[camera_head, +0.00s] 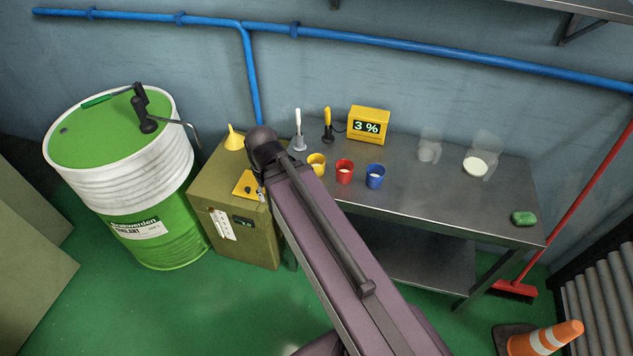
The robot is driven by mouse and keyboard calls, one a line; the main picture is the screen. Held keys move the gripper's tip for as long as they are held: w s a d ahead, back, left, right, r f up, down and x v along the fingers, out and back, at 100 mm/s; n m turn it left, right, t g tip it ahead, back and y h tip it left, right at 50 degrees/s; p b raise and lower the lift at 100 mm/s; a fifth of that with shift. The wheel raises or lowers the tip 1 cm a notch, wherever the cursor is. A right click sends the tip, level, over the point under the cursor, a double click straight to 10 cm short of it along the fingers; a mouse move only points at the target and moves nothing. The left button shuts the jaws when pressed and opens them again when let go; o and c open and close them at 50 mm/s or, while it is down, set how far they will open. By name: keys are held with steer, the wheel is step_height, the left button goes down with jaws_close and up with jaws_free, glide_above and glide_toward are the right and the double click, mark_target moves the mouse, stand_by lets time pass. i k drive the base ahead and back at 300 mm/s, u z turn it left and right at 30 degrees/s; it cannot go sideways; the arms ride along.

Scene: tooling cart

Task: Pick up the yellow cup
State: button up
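The yellow cup (317,164) stands upright near the front left of the metal cart top (430,190), with something pale inside. A red cup (344,172) and a blue cup (375,177) stand in a row to its right. My arm passes in front of the cart, just left of and below the yellow cup in the picture. I cannot make out my gripper; it seems hidden behind my arm.
A yellow display box (369,125) reading "3 %" and two handled tools stand behind the cups. An olive cabinet (240,180) and green drum (150,235) stand left.

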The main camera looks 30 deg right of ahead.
mark_target(315, 158)
steer(key=u, duration=0.05)
steer(key=k, duration=1.25)
steer(key=z, duration=0.8)
steer(key=i, duration=1)
steer(key=z, duration=0.05)
